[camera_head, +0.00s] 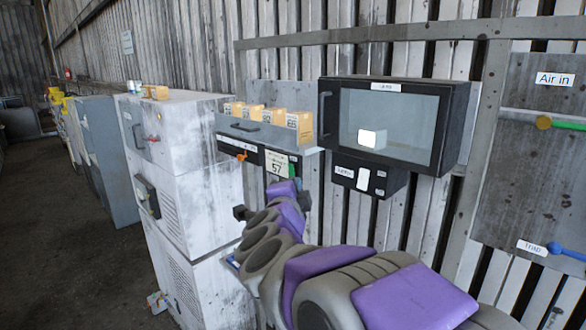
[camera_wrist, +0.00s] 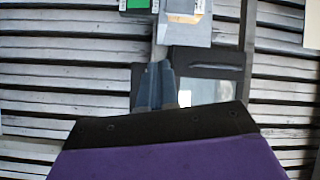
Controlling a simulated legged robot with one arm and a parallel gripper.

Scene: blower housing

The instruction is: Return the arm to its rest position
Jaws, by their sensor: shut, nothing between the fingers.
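My arm (camera_head: 350,275) is purple and grey. It reaches from the lower right of the head view up and left toward the wall units, with its far end in front of the area below the shelf. The fingertips cannot be made out there. In the wrist view my gripper (camera_wrist: 156,68) shows as two dark fingers close together, shut and empty. They point toward the slatted wall, next to a dark-framed unit with a pale pane.
A grey shelf (camera_head: 235,130) holds several yellow boxes. A black cabinet with a window (camera_head: 390,125) hangs right of it. White cabinets (camera_head: 190,190) stand to the left. A panel (camera_head: 535,150) with "Air in" and "Trap" labels is at right. Floor at far left (camera_head: 80,260) is open.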

